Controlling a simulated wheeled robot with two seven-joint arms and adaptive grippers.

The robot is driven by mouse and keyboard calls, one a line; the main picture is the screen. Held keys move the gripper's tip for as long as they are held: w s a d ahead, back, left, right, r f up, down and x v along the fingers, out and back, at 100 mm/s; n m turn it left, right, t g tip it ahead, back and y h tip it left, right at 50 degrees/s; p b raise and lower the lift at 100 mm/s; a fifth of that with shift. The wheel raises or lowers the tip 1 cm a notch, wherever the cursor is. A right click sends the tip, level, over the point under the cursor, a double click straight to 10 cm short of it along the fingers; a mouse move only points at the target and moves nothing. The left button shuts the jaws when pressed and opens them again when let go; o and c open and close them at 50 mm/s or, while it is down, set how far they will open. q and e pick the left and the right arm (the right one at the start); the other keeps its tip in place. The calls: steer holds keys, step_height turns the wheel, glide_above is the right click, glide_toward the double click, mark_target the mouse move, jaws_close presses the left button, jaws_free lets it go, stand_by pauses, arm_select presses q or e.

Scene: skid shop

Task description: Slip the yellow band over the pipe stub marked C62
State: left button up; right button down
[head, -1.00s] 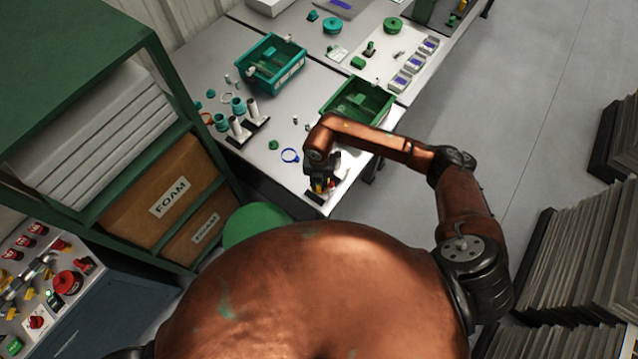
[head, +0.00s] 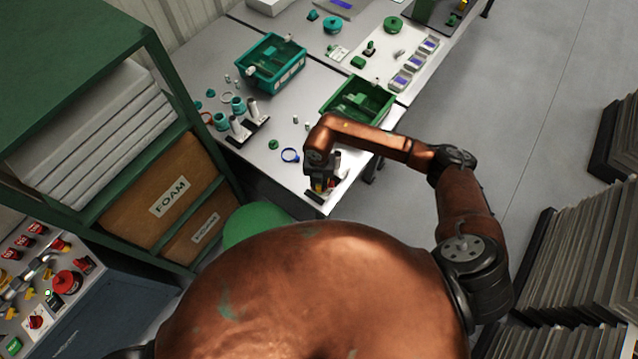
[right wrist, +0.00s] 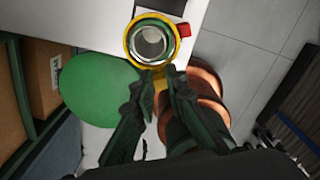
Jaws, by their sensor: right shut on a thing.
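The yellow band (right wrist: 131,43) with a red tab (right wrist: 184,30) is at the top of the right wrist view. My right gripper (right wrist: 155,82) is shut on the band's near side. The open end of a metal pipe stub (right wrist: 150,42) shows inside the ring, and the band looks to be around it from above. I cannot tell how far down the band sits, and no C62 mark is readable. In the head view my right gripper (head: 320,186) is low at the table's near corner and hides most of the band and stub. My left gripper is not in view.
On the table, two white pipe stubs (head: 239,127) stand on a dark base to the left. A green bin (head: 330,108) and a teal bin (head: 302,72) stand behind. A green stool (right wrist: 100,88) is beside the table.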

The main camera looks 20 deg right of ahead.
steer(key=shift+f+b, duration=1.05)
steer(key=shift+f, duration=0.65)
stand_by(1.8)
steer(key=c, duration=1.8)
jaws_free()
steer(key=shift+c, duration=0.2)
steer(key=shift+o, duration=0.4)
steer(key=o, duration=0.3)
steer(key=shift+r, duration=0.1)
steer(key=shift+r+p, duration=3.8)
steer(key=shift+r, duration=1.65)
steer(key=shift+a, duration=0.1)
